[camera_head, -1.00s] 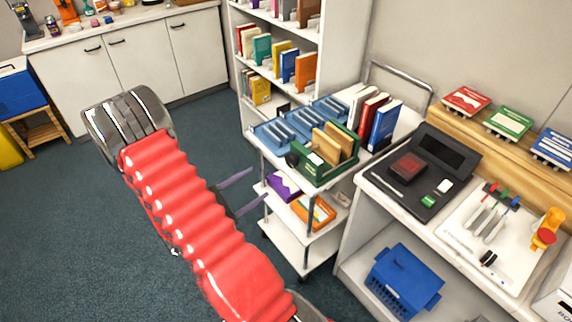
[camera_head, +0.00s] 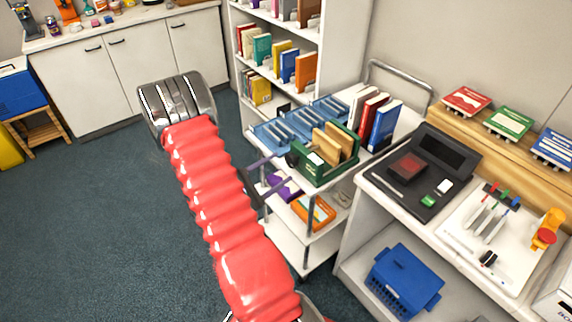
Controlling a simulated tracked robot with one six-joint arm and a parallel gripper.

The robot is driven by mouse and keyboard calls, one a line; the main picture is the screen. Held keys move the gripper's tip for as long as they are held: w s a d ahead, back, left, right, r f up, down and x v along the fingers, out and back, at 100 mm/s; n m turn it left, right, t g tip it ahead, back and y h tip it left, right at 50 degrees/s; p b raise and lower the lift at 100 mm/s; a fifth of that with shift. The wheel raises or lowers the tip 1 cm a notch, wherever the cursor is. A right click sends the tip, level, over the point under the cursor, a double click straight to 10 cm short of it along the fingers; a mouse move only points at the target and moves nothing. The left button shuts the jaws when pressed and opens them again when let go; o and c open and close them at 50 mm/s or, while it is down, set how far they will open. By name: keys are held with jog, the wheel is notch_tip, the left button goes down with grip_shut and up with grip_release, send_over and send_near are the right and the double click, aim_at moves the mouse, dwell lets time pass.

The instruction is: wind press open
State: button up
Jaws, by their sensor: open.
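The press looks to be the green frame (camera_head: 325,172) on the cart's top shelf, with upright tan boards (camera_head: 334,143) in it. A dark round knob (camera_head: 292,159) sits on its left end. My gripper (camera_head: 281,169) shows as two dark purple-grey fingers reaching right from behind my red arm. They are spread apart and nothing shows between them. Their tips are close to the knob, just left of and below it in the picture. I cannot tell whether they touch it. The gripper's body is hidden behind my arm.
Blue trays (camera_head: 300,121) and upright books (camera_head: 384,125) share the cart top. The lower shelf holds a purple item (camera_head: 283,185) and an orange book (camera_head: 313,211). A counter with a black device (camera_head: 420,170) stands right. The floor (camera_head: 90,220) at left is clear.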

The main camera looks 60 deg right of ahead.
aim_at(289, 163)
jog(key=shift+x, duration=2.05)
jog(key=shift+c, duration=0.4)
jog(key=c, duration=1)
